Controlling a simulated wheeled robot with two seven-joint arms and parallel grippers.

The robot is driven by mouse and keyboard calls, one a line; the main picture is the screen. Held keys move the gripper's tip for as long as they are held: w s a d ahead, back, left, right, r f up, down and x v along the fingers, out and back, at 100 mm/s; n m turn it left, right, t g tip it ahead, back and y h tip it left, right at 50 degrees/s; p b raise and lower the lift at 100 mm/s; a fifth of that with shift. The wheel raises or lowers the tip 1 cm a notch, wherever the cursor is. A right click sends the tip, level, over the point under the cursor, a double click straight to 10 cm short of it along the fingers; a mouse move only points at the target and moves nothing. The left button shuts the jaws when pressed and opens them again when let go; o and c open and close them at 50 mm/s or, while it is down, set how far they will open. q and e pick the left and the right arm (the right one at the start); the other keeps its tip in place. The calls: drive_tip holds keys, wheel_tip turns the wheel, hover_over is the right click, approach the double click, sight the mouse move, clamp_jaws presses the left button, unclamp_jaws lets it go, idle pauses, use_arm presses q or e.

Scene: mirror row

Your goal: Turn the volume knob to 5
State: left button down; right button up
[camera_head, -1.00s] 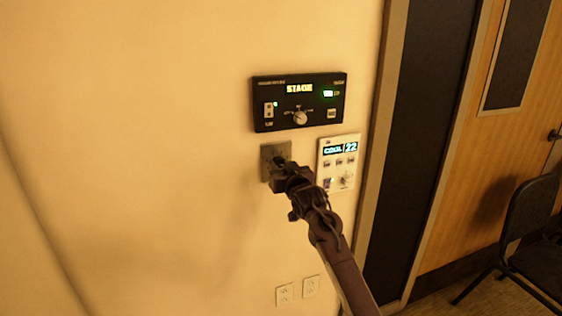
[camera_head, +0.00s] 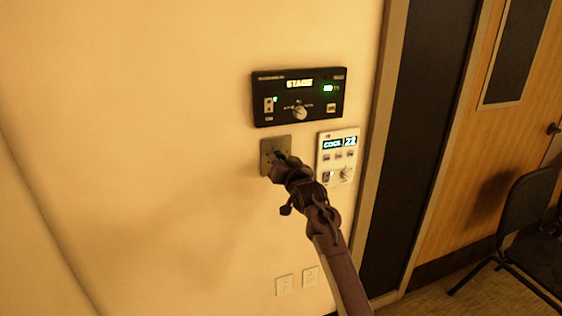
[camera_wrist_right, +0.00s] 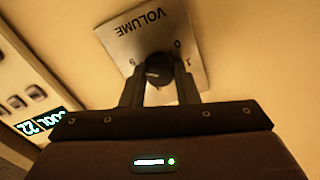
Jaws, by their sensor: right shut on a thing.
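The volume plate (camera_head: 268,146) is a small grey square on the wall. In the right wrist view the plate (camera_wrist_right: 140,38) appears turned over, with "VOLUME" upside down and a few scale figures around the knob. The black volume knob (camera_wrist_right: 158,66) stands at its middle, with a pale mark on its face towards picture left. My right gripper (camera_head: 281,160) reaches the plate from below right and hides the knob in the head view. In the wrist view the right gripper's fingers (camera_wrist_right: 159,82) are on either side of the knob, shut on it. My left gripper is not in view.
A black panel (camera_head: 300,97) reading "STAGE" is above the plate. A white thermostat panel (camera_head: 338,158) is close to its right, beside my right arm. Wall outlets (camera_head: 297,280) are below. A chair (camera_head: 528,225) and wooden door are at right. The wall at left is clear.

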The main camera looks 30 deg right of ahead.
drive_tip(key=o, duration=1)
drive_tip(key=shift+c, duration=0.2)
drive_tip(key=b+v, duration=0.1)
drive_tip(key=v, duration=0.6)
drive_tip(key=shift+s+a+b, duration=0.15)
drive_tip(key=shift+s+b, duration=0.15)
drive_tip(key=shift+s, duration=0.1)
